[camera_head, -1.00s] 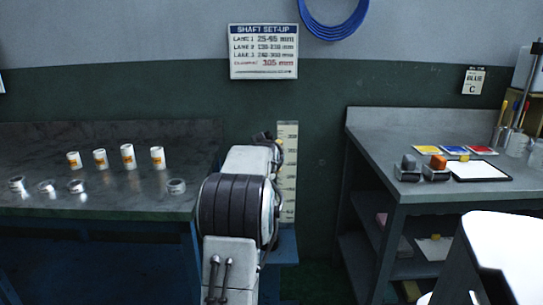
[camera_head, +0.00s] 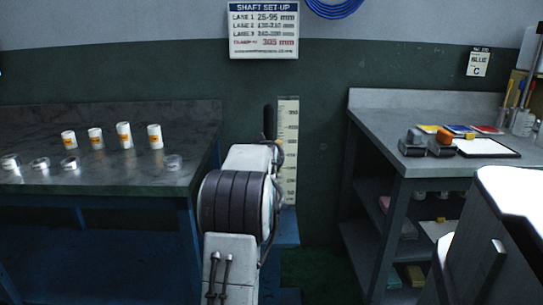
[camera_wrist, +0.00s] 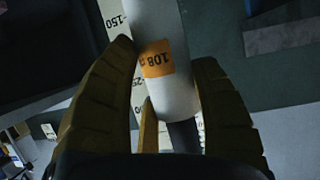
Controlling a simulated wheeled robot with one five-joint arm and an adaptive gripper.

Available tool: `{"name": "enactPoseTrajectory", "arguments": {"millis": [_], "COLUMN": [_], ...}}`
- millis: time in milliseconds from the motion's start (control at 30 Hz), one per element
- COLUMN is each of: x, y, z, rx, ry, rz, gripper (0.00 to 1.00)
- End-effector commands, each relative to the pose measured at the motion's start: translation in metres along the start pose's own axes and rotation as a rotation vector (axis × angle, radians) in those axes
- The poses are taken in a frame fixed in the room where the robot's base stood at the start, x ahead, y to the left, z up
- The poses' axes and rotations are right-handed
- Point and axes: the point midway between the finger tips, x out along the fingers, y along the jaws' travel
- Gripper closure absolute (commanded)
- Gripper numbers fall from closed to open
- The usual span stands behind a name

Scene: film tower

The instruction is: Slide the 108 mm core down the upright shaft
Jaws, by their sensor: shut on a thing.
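The white core (camera_wrist: 158,22) with an orange 108 label is between my gripper's (camera_wrist: 164,58) yellow fingers in the wrist view. My gripper is shut on it. A dark round shaft (camera_wrist: 185,137) comes out of the core's end at the bottom of the wrist view, so the core appears to be around the shaft. In the head view the dark upright shaft (camera_head: 268,122) rises above my wrist. My arm hides the core and the shaft's lower part there.
A numbered scale (camera_head: 288,150) stands behind the shaft. The left bench (camera_head: 110,115) holds several white cores (camera_head: 124,135) and metal rings (camera_head: 68,163). The right bench (camera_head: 385,125) has stamps (camera_head: 413,143), a pad (camera_head: 485,147) and colour cards. Its lower shelves hold small items.

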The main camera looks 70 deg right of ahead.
Motion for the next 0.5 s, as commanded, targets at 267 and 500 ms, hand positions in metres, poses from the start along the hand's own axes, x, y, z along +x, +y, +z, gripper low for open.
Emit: {"name": "enactPoseTrajectory", "arguments": {"millis": [267, 500], "x": [-0.0001, -0.0001], "y": [0.0000, 0.0000], "z": [-0.0004, -0.0003], "rx": [0.000, 0.000], "ry": [0.001, 0.000], "rz": [0.000, 0.000], "gripper": [0.37, 0.16]}}
